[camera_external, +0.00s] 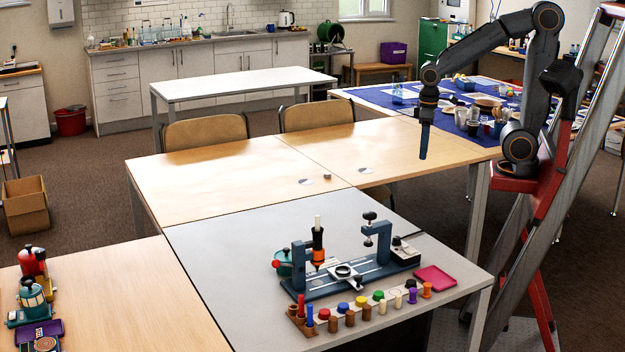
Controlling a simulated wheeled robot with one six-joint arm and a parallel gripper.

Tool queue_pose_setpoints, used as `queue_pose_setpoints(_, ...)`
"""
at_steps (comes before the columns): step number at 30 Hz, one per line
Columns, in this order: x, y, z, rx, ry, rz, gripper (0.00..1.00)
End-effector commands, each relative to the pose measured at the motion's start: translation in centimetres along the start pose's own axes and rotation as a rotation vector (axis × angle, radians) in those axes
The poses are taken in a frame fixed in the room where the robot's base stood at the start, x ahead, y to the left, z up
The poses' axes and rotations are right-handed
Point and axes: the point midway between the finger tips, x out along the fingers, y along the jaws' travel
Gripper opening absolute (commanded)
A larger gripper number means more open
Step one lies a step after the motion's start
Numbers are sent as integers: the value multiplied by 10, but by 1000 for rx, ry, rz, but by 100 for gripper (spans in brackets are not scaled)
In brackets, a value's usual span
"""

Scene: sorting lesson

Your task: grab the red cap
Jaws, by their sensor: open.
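A small red cap (343,307) sits in the row of small coloured pieces at the front of the grey table (215,262). A blue piece (324,314) stands just left of it, and a blue cap (361,301) is to its right. My gripper (423,150) hangs pointing down at the upper right, high above and well away from the red cap. It is open, seen side-on as a narrow blue shape, with nothing visible in it. The gap between its fingers is hidden from this side.
A blue-grey bench fixture (375,272) with uprights stands directly behind the row. A pink tray (435,276) lies right of it. A wooden holder with a red stick (300,305) is left of the row. The left part of the grey table is bare.

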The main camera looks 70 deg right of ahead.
Motion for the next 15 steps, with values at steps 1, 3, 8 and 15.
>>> queue_pose_setpoints(1, 0, -6, -8, -22, 2, -3, 44)
queue_pose_setpoints(3, -2, -14, -20, -51, 9, -8, 44)
queue_pose_setpoints(8, -8, -38, -49, -132, 29, -20, 44)
queue_pose_setpoints(15, -16, -98, -106, -301, 73, -49, 44)
